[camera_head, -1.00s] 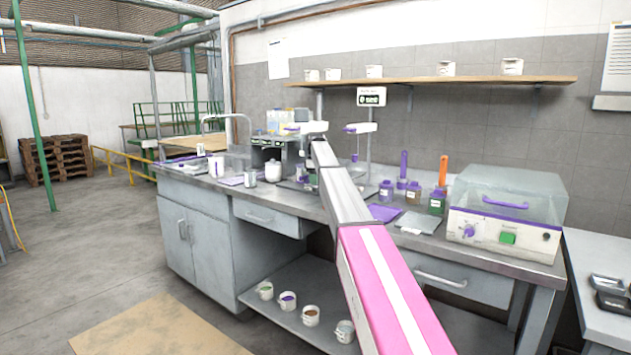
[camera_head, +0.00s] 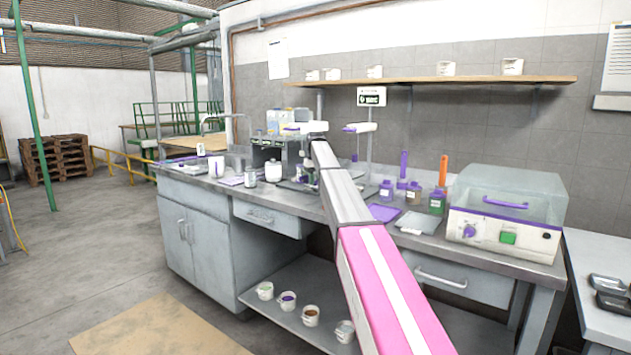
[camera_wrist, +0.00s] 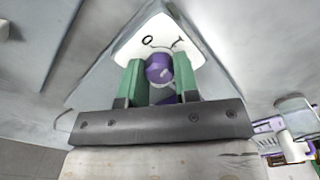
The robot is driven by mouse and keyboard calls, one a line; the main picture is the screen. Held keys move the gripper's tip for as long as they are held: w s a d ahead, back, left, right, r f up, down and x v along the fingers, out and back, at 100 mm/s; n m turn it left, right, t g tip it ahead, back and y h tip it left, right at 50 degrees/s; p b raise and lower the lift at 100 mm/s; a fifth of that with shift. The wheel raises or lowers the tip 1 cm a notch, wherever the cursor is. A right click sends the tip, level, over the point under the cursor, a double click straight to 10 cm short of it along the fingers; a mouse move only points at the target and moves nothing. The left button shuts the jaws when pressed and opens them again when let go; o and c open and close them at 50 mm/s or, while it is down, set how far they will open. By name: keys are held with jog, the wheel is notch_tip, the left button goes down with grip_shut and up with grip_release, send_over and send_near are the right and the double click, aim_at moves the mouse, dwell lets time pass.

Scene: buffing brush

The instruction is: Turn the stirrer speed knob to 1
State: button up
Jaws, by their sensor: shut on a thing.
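In the wrist view, a purple round knob (camera_wrist: 159,68) sits on a white dial face (camera_wrist: 160,36) with dark marks, a ring-like "0" at upper left and another mark at upper right. My gripper (camera_wrist: 160,75) has its green fingers on either side of the knob, shut on it. The knob's pointer and the lower part of the dial are hidden by the fingers. In the head view my arm reaches to the stirrer area at the back of the bench, and the gripper and knob cannot be made out there.
The steel bench (camera_head: 330,212) holds a purple tray (camera_head: 383,212), several small jars, and a clear-lidded box (camera_head: 508,195) with its own purple knob at right. A wooden shelf (camera_head: 440,81) with white pots hangs above. Open floor lies at left.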

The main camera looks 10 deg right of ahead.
aim_at(316, 180)
jog(key=shift+m, duration=0.5)
jog(key=o, duration=0.9)
jog(key=shift+r, duration=0.1)
notch_tip(316, 180, up, 11)
jog(key=shift+f, duration=0.15)
